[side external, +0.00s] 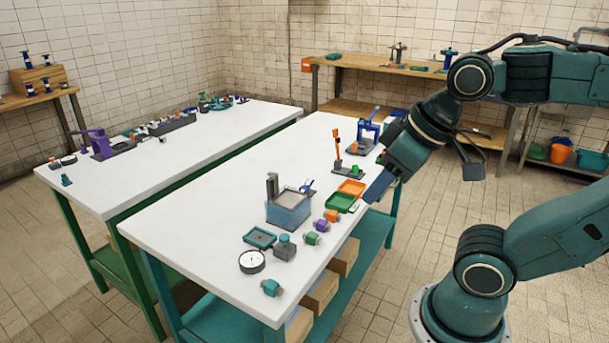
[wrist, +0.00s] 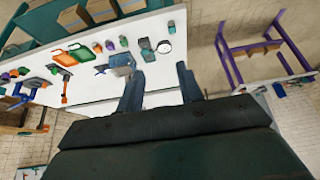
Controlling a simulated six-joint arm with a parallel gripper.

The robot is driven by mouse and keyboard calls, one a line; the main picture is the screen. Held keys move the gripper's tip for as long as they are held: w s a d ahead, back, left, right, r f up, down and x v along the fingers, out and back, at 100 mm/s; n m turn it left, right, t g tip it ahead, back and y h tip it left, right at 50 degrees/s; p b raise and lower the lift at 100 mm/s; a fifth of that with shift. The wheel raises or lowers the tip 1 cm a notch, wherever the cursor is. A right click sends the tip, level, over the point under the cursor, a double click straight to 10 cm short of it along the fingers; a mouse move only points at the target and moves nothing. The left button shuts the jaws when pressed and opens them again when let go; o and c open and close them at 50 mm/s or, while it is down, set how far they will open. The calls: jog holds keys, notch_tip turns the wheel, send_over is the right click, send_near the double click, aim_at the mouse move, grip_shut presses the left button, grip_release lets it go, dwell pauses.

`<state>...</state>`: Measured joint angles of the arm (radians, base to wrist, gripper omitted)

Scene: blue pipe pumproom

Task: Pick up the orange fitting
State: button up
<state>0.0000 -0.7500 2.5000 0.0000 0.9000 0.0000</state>
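The orange fitting (side external: 332,216) lies on the white table near its front right edge, in a row with a purple fitting (side external: 322,225), a green fitting (side external: 312,238) and a teal fitting (side external: 271,287). In the wrist view the orange fitting (wrist: 97,47) is small, at the upper left, outside the space between the fingers. My gripper (side external: 376,188) is up and to the right of it in the side view, apart from it. In the wrist view my gripper (wrist: 160,70) has its two fingers spread, with nothing between them.
A blue container (side external: 289,212) stands left of the fittings. A green tray (side external: 341,203) and an orange tray (side external: 352,187) lie behind them. A dial gauge (side external: 252,262) and a grey block with a teal top (side external: 285,248) are nearer the front. The table's left side is clear.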

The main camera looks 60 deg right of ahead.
jog(key=o, duration=0.8)
jog(key=shift+o, duration=0.2)
